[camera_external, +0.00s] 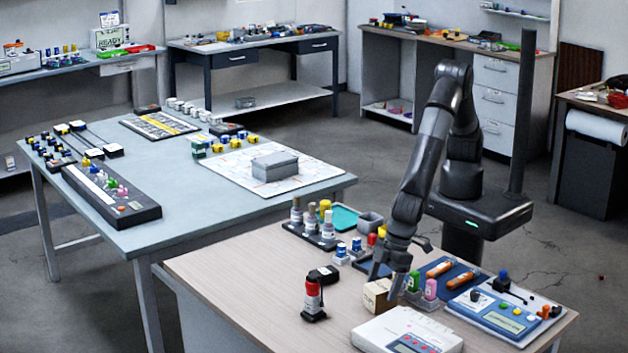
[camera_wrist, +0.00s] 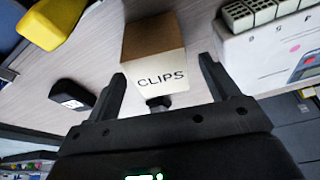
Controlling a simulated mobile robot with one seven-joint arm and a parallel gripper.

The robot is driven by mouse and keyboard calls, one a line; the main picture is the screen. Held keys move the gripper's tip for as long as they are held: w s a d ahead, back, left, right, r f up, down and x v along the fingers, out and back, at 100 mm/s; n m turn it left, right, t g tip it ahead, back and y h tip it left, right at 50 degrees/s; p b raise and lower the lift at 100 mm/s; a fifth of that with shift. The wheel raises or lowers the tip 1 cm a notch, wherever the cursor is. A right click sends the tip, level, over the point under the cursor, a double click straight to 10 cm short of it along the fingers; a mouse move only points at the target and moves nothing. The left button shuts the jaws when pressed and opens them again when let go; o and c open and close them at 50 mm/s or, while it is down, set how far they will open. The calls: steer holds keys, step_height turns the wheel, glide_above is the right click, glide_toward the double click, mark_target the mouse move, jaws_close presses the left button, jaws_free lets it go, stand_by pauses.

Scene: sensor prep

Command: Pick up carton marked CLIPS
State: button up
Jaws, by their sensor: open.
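The carton marked CLIPS (camera_wrist: 155,50) is a small tan box with a pale face bearing the black word CLIPS. In the wrist view it sits at the upper middle, just ahead of the space between my fingers. In the external view the carton (camera_external: 378,295) stands on the wooden table, close under my gripper (camera_external: 393,275). My gripper also shows in the wrist view (camera_wrist: 165,92), with its two fingers spread apart to either side of the carton's near face. I see nothing held. Whether the fingers touch the carton cannot be told.
A white device (camera_external: 405,335) stands close to the carton, at the right in the wrist view (camera_wrist: 275,50). Green and pink bottles (camera_external: 430,289) stand right. The front-left tabletop (camera_external: 235,285) is clear.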

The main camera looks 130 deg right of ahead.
mark_target(382, 286)
steer(key=shift+x, duration=1.85)
steer(key=shift+c, duration=0.4)
steer(key=c, duration=1)
steer(key=shift+r, duration=0.1)
